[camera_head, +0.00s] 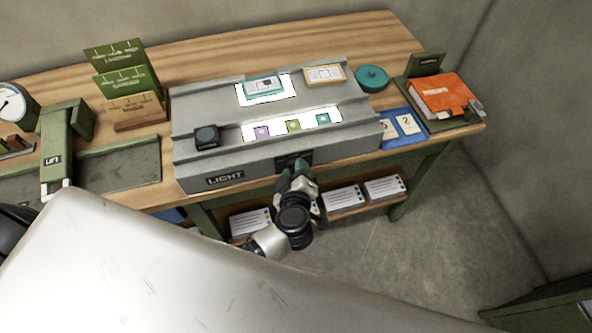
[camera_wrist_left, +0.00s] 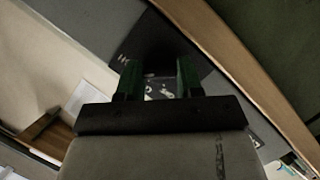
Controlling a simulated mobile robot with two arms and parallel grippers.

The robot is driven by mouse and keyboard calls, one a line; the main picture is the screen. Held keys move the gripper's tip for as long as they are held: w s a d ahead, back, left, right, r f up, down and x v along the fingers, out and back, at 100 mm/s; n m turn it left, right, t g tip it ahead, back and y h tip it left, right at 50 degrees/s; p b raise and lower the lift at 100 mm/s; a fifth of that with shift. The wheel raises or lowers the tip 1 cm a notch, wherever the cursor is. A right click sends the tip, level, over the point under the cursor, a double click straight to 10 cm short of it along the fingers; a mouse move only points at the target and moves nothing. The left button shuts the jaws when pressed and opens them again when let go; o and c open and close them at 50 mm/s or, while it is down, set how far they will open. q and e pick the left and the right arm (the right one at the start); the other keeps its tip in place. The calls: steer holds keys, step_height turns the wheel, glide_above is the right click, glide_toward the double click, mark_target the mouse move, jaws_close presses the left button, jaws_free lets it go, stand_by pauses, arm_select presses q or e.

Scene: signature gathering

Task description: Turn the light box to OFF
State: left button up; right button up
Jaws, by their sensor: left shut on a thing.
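The grey light box (camera_head: 222,162) sits on the wooden bench, with a dark LIGHT label (camera_head: 225,178) on its front. Its two top windows (camera_head: 284,130) glow white. A dark switch plate (camera_head: 309,157) is on the front face, right of the label. My left gripper (camera_head: 293,166) is at this plate, its green fingers shut on the light box switch, which they mostly hide. In the left wrist view the fingers (camera_wrist_left: 160,80) stand in front of the dark plate (camera_wrist_left: 150,45), with small white marks between them. My right gripper is not in view.
Small cards and a black block (camera_head: 207,136) lie on the box. A teal round object (camera_head: 371,78) and an orange book (camera_head: 443,93) stand to the right. A green LIFT device (camera_head: 57,150) is at left. Paper stacks (camera_head: 343,198) fill the shelf below.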

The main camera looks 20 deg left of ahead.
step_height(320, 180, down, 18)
steer(key=b, duration=1.8)
arm_select(q)
steer(key=shift+f+n+t+y+b, duration=0.2)
steer(key=shift+n+t+y+b, duration=0.6)
steer(key=shift+n, duration=2.3)
steer(key=shift+f+n+t+b, duration=0.2)
steer(key=shift+n+t, duration=1.05)
steer(key=shift+n, duration=1.85)
steer(key=shift+f+n+t+y+b, duration=0.15)
steer(key=shift+n+t+y+b, duration=0.65)
steer(key=shift+n, duration=2.3)
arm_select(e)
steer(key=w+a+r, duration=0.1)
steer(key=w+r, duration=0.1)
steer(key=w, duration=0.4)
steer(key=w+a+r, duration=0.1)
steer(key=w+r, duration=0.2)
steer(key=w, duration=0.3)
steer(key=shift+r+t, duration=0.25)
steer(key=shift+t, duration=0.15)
arm_select(q)
steer(key=shift+t+h, duration=0.25)
steer(key=shift+h, duration=0.15)
steer(key=o, duration=0.9)
steer(key=shift+r, duration=0.1)
